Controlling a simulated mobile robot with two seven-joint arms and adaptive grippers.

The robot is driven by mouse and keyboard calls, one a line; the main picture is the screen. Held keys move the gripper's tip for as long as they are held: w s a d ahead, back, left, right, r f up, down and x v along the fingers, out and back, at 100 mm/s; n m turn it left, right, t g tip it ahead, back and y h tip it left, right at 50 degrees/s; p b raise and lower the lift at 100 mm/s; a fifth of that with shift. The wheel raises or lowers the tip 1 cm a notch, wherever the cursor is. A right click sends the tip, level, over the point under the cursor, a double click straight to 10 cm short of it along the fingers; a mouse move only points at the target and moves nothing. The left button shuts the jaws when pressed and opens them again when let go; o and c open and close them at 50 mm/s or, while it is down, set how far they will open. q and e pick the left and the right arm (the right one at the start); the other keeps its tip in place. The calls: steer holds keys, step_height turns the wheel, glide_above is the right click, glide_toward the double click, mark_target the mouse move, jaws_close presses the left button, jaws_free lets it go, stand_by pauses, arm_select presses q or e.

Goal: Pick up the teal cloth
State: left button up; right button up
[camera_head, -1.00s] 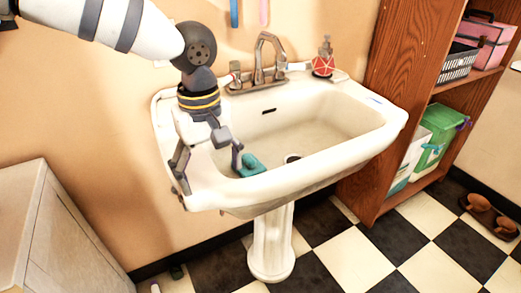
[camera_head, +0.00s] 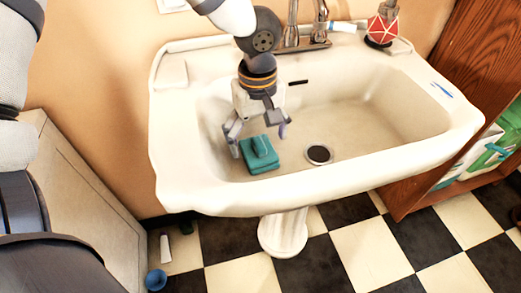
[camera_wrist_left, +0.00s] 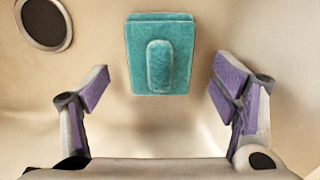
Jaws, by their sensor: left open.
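The teal cloth (camera_head: 259,155) lies in the left part of the white sink basin, a folded square with a raised rolled piece on top. It also shows in the left wrist view (camera_wrist_left: 160,55), in line with the gap between the fingers but beyond their tips. My left gripper (camera_head: 259,138) is inside the basin just above the cloth, pointing down, open and empty. Its purple finger pads (camera_wrist_left: 160,90) stand apart on either side of the cloth in the left wrist view. My right gripper is not in view.
The white sink (camera_head: 320,194) has a raised front rim and a dark drain (camera_head: 318,154) right of the cloth. A faucet (camera_head: 305,38) and a red-and-white dispenser (camera_head: 382,25) stand at the back. A wooden shelf (camera_head: 440,130) is at right, and a pale cabinet (camera_head: 90,200) at left.

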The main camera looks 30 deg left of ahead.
mark_target(258, 141)
arm_select(q)
step_height(258, 141, down, 3)
steer(key=shift+f, duration=0.1)
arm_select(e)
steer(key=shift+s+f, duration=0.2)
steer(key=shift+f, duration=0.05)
arm_select(q)
steer(key=shift+c, duration=0.6)
steer(key=c, duration=1)
step_height(258, 141, up, 10)
steer(key=shift+r+p, duration=0.1)
steer(key=shift+p, duration=0.45)
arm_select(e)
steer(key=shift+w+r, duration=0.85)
